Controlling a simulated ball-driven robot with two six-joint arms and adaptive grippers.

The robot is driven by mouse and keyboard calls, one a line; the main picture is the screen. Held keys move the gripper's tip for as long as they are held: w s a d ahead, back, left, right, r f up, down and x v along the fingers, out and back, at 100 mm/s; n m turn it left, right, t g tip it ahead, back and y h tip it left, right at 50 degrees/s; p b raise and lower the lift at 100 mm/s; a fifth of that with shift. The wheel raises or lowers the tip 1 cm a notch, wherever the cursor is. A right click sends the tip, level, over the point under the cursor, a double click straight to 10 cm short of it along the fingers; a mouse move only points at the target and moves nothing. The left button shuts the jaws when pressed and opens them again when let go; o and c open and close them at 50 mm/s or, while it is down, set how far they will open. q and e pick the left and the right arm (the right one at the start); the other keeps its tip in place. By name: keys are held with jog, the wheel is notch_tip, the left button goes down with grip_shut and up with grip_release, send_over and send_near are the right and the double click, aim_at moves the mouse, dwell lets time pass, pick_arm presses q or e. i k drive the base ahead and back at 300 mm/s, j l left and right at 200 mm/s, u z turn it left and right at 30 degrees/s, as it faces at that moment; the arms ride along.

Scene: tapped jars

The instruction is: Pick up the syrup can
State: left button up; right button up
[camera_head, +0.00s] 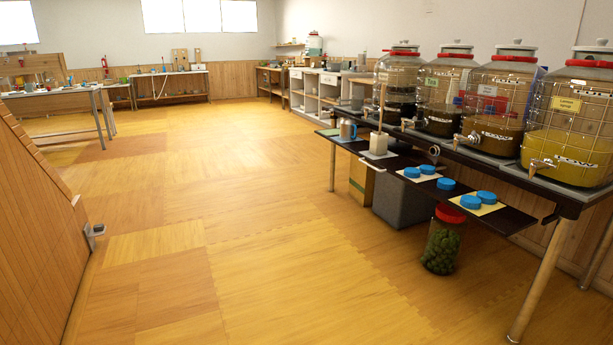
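I cannot pick out a syrup can for certain in this view. A small metal mug-like vessel with blue on it (348,129) stands on the lower shelf of the right-hand table; I cannot tell whether it is the can. Several large tapped glass jars stand in a row on the table top, the nearest holding yellow liquid (566,140) and another holding dark liquid (494,125). Neither of my grippers is in view.
The dark lower shelf (401,162) carries blue lids (471,202) and a white container (378,143) with a stick. A red-lidded jar of green things (442,240) stands on the floor beneath. A wooden partition (38,230) rises at left. The middle floor (210,200) is clear.

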aim_at(347, 128)
jog(key=i+j, duration=0.1)
jog(key=i, duration=2.15)
jog(key=l+z, duration=0.05)
jog(key=l, duration=0.05)
